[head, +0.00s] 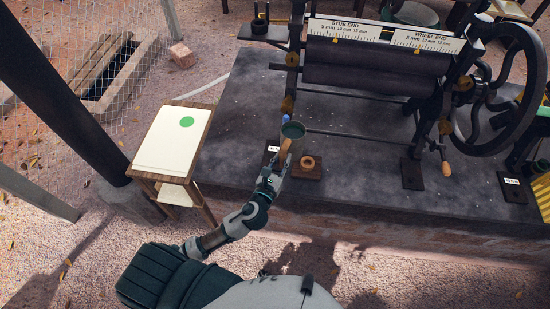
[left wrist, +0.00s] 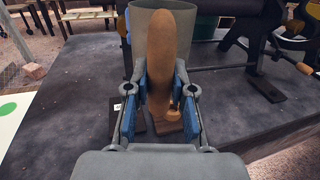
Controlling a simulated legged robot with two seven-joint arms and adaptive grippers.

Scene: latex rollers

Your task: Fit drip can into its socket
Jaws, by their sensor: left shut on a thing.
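The drip can (head: 292,131) is a grey-green open cylinder with a long tan handle. My left gripper (head: 283,160) is shut on the handle, and the can is at the far side of the fingers. In the left wrist view the can (left wrist: 145,35) stands behind the handle (left wrist: 166,65), which is between the blue finger pads. I cannot tell how high the can is above the slab. My right gripper is out of view.
A roller machine (head: 370,68) with a large handwheel (head: 503,82) stands on the dark slab (head: 240,115) behind the can. A small side table (head: 160,150) with a green dot stands to the left. The slab's left part is clear.

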